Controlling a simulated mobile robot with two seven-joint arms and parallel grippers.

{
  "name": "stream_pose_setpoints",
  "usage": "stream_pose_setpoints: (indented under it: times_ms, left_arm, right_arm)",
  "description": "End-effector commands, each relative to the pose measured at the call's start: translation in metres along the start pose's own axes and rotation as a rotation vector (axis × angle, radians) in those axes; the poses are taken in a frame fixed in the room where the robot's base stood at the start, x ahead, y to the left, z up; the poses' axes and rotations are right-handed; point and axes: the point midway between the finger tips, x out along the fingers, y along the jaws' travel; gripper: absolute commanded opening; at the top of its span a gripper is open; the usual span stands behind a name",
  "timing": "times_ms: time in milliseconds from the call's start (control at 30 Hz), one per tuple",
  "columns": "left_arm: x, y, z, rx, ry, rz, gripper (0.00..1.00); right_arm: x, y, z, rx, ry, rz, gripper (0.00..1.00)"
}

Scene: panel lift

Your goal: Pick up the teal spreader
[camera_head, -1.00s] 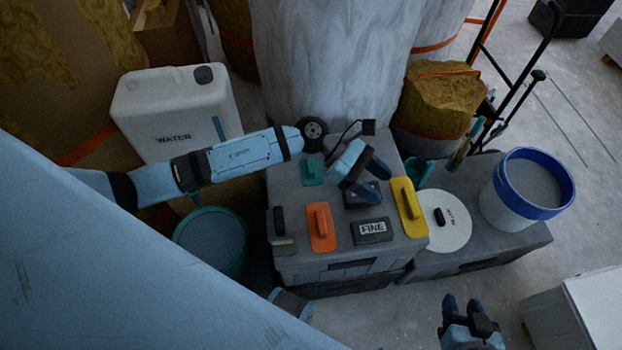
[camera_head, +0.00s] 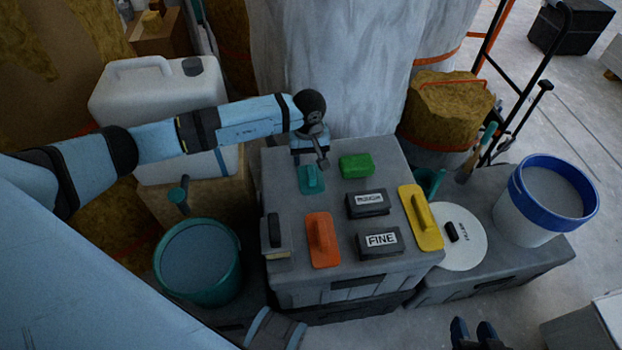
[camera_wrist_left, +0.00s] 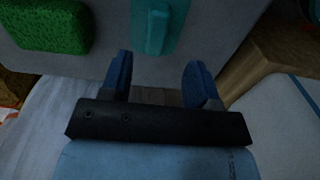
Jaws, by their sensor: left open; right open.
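The teal spreader (camera_head: 311,182) lies on top of the grey toolbox (camera_head: 282,262), near its back left. In the left wrist view the teal spreader (camera_wrist_left: 158,25) has a raised bar handle and lies beyond the fingertips, lined up with the gap between them. My left gripper (camera_head: 311,162) is open and empty just behind the teal spreader, and its open fingers fill the lower middle of the wrist view (camera_wrist_left: 160,68). It does not touch the spreader as far as I can see. My right gripper (camera_head: 473,328) is open and empty at the bottom edge, over the floor.
On the toolbox are a green pad (camera_head: 356,166), a ROUGH block (camera_head: 368,203), a FINE block (camera_head: 379,243), an orange float (camera_head: 322,240), a yellow float (camera_head: 421,217) and a brush-like tool (camera_head: 275,238). A teal bucket (camera_head: 240,262) stands left, a water canister (camera_head: 125,100) behind.

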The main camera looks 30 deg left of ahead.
Motion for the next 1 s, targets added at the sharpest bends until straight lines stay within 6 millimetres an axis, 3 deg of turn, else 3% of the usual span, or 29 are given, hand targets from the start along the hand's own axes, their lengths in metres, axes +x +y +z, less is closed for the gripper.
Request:
stream_pose_setpoints:
  times_ms: [267,467,600,700,833,1000]
  left_arm:
    - [0.020,0.001,0.001,-0.001,-0.002,0.001,0.55]
    - [0.049,0.005,0.005,-0.001,-0.004,0.001,0.55]
    - [0.065,0.005,0.004,-0.002,-0.002,0.001,0.55]
    - [0.067,0.005,0.003,-0.001,-0.001,0.002,0.55]
    - [0.066,0.005,0.003,-0.001,0.000,0.002,0.55]
    - [0.066,0.005,0.003,-0.001,-0.001,0.002,0.19]
  right_arm:
    - [0.001,-0.001,0.001,0.002,0.006,-0.003,0.43]
    - [0.004,-0.004,0.002,0.012,0.031,-0.012,0.43]
    - [0.004,-0.008,-0.012,0.015,0.085,-0.025,0.43]
    - [0.004,-0.009,-0.027,0.008,0.122,-0.031,0.43]
    - [0.004,-0.008,-0.029,0.000,0.125,-0.034,0.43]
    - [0.004,-0.008,-0.023,0.001,0.111,-0.034,0.43]
